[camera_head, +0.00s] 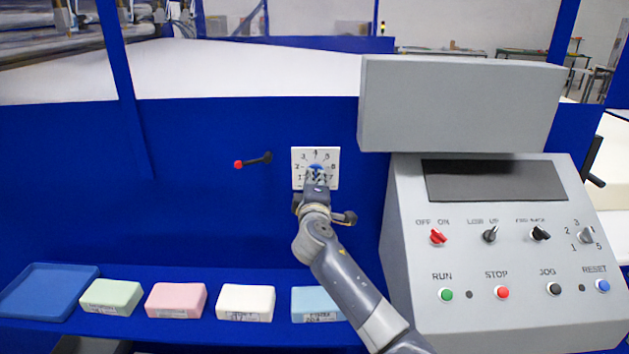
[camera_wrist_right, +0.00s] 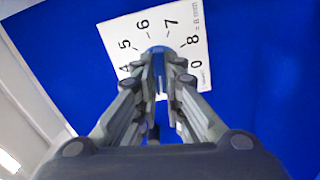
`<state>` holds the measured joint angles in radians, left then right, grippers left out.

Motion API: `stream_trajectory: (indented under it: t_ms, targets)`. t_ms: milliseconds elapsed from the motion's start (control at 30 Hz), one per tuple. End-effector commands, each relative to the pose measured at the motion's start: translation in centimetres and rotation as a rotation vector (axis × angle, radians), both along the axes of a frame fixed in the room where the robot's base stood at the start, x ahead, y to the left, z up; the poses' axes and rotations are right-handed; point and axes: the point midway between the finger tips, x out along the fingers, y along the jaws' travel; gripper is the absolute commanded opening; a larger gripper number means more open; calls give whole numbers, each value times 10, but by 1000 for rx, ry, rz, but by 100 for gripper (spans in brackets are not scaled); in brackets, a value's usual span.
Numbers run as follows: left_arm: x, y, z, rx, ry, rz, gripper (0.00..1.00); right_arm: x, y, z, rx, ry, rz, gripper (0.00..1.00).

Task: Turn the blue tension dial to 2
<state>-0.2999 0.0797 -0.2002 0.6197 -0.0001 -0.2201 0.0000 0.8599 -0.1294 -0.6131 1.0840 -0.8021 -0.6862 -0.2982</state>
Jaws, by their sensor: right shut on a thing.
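The blue tension dial (camera_head: 316,169) sits in the middle of a white number plate (camera_head: 331,155) on the blue machine wall. My right gripper (camera_head: 315,178) is at the dial and covers most of it in the head view. In the right wrist view my right gripper (camera_wrist_right: 161,62) is shut on the dial (camera_wrist_right: 157,50), of which only a blue upper edge shows. Numbers 4 to 8 and 0 show around it on the plate (camera_wrist_right: 190,22). The dial's pointer is hidden, so its setting cannot be read. My left gripper is not in view.
A red-tipped lever (camera_head: 239,164) is left of the plate. A grey control console (camera_head: 470,270) with knobs and buttons stands close on the right, under a grey box (camera_head: 455,105). Coloured foam blocks (camera_head: 176,300) and a blue tray (camera_head: 45,292) lie on the ledge below.

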Motion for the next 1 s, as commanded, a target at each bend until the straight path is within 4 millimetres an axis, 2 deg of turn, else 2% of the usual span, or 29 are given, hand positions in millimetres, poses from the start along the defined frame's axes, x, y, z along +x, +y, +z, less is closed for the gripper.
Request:
stream_trajectory:
  t_ms: [33, 100, 133, 567, 767, 1000]
  targets:
    - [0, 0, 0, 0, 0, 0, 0, 0, 0, -1, 0, 2, -2, 11]
    - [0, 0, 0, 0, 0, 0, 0, 0, 0, -1, 1, 2, -2, 27]
    - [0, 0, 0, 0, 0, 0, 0, 0, 0, -1, 1, 2, -1, 29]
    - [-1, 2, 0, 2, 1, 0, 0, -4, 0, -1, 2, 1, -1, 29]
    - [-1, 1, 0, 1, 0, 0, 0, -25, 0, -1, 3, 1, 1, 29]
    - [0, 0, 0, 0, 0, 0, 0, -63, 0, -1, 4, 1, 0, 29]
